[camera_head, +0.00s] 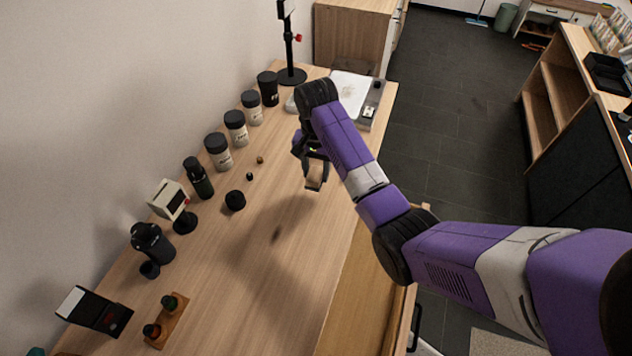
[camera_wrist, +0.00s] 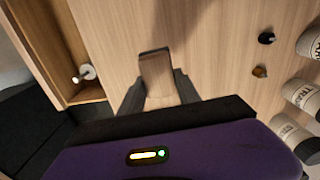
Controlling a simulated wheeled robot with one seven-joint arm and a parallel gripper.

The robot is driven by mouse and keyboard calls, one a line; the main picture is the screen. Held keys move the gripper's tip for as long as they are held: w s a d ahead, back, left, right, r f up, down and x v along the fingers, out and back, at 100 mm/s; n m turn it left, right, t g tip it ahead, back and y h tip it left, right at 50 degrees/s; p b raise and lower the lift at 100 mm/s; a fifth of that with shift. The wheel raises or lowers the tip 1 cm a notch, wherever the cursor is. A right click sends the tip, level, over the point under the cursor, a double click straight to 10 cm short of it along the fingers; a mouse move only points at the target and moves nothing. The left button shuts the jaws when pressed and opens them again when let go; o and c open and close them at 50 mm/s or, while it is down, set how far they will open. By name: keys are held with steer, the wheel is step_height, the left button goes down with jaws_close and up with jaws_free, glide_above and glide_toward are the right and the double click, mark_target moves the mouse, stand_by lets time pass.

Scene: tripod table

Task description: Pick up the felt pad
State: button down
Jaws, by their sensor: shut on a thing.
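The felt pad (camera_wrist: 155,68) appears as a flat, tan-brown rectangular piece with a dark far edge in the wrist view. My gripper (camera_wrist: 157,90) is shut on it, with one dark finger at each side and the pad sticking out past the fingertips. In the head view, my gripper (camera_head: 314,176) hangs over the right half of the wooden table, and the pad (camera_head: 315,184) shows small at its tips. The pad looks raised clear of the table top. Its material is too small to tell.
On the wooden table (camera_head: 290,285), several lidded jars (camera_head: 218,152) line the wall side. A small black knob (camera_head: 249,176), a small brown cube (camera_head: 260,160) and a black round piece (camera_head: 235,200) lie nearer. A white scale (camera_head: 350,88) stands at the far end. The middle is clear.

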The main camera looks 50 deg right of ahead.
mark_target(316, 169)
step_height(316, 169, up, 9)
steer(key=p, duration=0.4)
steer(key=shift+f, duration=0.1)
steer(key=shift+w+d, duration=0.1)
steer(key=shift+w+r+p, duration=0.1)
steer(key=shift+r+p, duration=0.2)
steer(key=shift+r, duration=0.35)
steer(key=shift+s+r+p, duration=0.2)
steer(key=shift+r+p, duration=0.2)
steer(key=shift+r, duration=1.35)
